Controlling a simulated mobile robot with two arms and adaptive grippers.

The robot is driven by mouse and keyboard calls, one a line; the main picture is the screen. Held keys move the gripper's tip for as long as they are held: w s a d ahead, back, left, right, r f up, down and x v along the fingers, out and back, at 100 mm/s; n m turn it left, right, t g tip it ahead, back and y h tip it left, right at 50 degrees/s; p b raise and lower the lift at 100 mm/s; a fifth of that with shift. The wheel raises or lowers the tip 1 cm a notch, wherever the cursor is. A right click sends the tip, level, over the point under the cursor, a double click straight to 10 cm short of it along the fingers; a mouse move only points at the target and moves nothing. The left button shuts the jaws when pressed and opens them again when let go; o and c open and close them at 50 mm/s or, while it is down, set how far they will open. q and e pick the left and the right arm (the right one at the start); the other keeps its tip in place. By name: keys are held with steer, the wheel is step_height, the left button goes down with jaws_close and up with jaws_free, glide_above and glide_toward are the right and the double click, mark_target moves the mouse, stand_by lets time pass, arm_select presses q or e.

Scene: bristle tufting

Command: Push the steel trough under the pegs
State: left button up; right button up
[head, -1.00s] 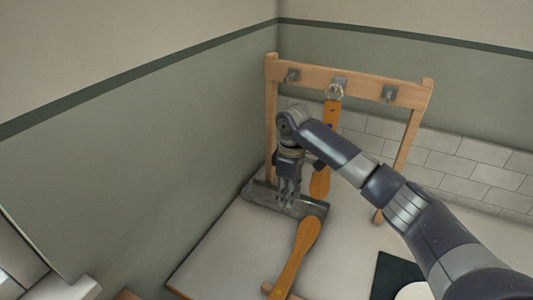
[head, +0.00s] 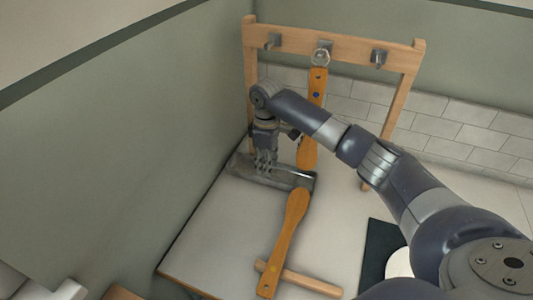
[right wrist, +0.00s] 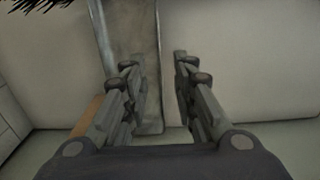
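The grey steel trough (head: 298,179) lies on the bench at the foot of the wooden peg rack (head: 340,42), its long side running left to right. It also shows in the right wrist view (right wrist: 130,35) as a long grey strip. My right gripper (head: 265,170) points down at the trough's left half and hides part of it. In the right wrist view, its fingers (right wrist: 160,70) are apart, the left one over the trough and the right one over pale bench. Contact cannot be told. Three metal pegs, including the right peg (head: 378,57), are on the rack. My left gripper is not in view.
An orange-handled brush (head: 317,90) hangs from the middle peg, its lower end near the trough's right part. Another orange handle (head: 290,230) lies in front, across a wooden bar (head: 305,279). A dark mat (head: 378,245) with a white round item is at right.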

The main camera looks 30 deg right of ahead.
mark_target(285, 177)
step_height(285, 177, down, 7)
steer(key=shift+r, duration=0.1)
steer(key=shift+c, duration=0.6)
jaws_close()
